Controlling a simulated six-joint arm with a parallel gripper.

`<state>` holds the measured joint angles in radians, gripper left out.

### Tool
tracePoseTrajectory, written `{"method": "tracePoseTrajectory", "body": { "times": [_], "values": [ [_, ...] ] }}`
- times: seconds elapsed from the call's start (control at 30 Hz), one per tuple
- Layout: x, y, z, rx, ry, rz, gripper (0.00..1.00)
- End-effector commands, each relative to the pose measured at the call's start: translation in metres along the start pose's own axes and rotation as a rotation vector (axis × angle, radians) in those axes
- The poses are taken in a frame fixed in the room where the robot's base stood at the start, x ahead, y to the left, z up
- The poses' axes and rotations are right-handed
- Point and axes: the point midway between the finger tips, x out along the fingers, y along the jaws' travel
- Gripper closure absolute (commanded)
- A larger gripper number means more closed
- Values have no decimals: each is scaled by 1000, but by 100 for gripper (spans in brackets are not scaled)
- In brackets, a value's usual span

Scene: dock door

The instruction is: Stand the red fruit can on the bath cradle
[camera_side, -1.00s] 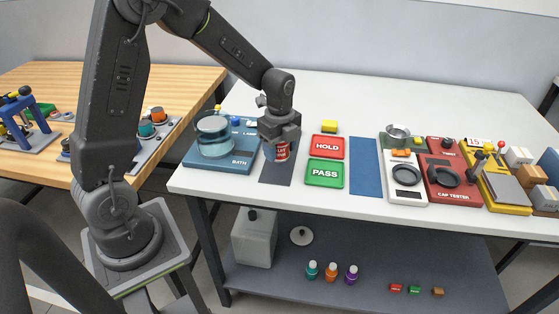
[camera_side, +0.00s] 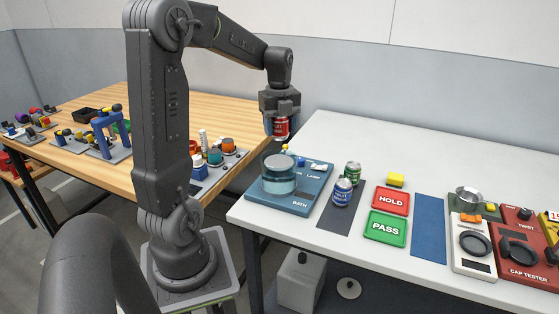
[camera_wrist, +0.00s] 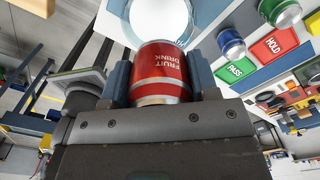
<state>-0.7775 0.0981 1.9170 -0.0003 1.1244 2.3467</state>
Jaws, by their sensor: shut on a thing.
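The red fruit can (camera_side: 281,127) is upright between the jaws of my gripper (camera_side: 281,120), raised above the table. In the side view it appears just above and behind the bath. In the wrist view my gripper (camera_wrist: 159,85) is shut on the can (camera_wrist: 160,65), with "FRUIT DRINK" readable. The bath (camera_side: 279,181) is a clear round vessel with teal liquid on a blue plate (camera_side: 304,203) marked BATH. Its pale round top (camera_wrist: 150,15) shows past the can in the wrist view. I cannot make out the cradle clearly.
A blue can (camera_side: 343,192) and a green can (camera_side: 352,172) stand on a dark strip (camera_side: 337,220) right of the bath. Red HOLD (camera_side: 391,200) and green PASS (camera_side: 387,228) pads lie further right.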

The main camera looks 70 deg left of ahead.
Motion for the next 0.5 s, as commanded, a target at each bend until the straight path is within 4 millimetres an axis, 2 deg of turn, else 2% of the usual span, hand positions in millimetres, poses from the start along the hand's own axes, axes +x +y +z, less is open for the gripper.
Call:
{"method": "tracePoseTrajectory", "body": {
  "times": [0.1, 0.5],
  "values": [
    [18, 2, 1, 3, 4, 4, 73],
    [68, 2, 0, 2, 4, 4, 73]
  ]
}}
